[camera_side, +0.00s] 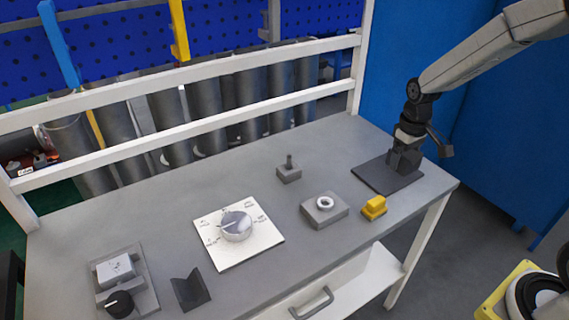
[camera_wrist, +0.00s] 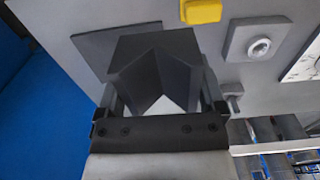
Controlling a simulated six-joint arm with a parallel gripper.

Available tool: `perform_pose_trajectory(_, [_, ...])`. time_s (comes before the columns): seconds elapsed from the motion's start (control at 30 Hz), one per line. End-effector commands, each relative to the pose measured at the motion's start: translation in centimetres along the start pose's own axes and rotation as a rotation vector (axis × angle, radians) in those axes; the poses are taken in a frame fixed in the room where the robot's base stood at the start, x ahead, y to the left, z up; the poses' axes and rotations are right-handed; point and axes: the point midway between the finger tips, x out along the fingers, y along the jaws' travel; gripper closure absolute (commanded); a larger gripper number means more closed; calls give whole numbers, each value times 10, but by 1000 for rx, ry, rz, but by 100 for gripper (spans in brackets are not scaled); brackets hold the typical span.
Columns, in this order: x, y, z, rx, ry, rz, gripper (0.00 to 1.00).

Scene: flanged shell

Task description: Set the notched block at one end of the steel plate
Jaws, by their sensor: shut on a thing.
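The steel plate (camera_side: 378,179) is a flat dark square at the right end of the table; part of it shows in the wrist view (camera_wrist: 98,46) behind the block. My gripper (camera_side: 408,146) is over the plate. In the wrist view my gripper (camera_wrist: 160,82) is shut on a dark notched block (camera_wrist: 152,45), with a finger on each side and the V-shaped notch facing the camera. In the side view the held block (camera_side: 404,160) is a small dark shape low over the plate. I cannot tell whether it touches the plate.
A yellow block (camera_side: 374,207) and a grey block with a ring (camera_side: 324,209) stand left of the plate. A pegged block (camera_side: 289,170), a white dial panel (camera_side: 238,235), another dark V-shaped piece (camera_side: 190,290) and a knobbed device (camera_side: 122,283) are farther left.

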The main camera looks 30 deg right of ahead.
Motion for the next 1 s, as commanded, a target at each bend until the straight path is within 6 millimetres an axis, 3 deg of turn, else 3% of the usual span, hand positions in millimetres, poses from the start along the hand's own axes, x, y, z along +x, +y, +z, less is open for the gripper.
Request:
perform_pose_trajectory(0.2, [-6, 46, 15, 6, 6, 2, 100])
perform_pose_trajectory(0.4, [-9, 74, 28, 3, 6, 2, 100])
perform_pose_trajectory(0.73, [-10, 87, 35, -1, 5, 2, 100])
perform_pose_trajectory(1.0, [-7, 89, 28, -1, 5, 3, 100])
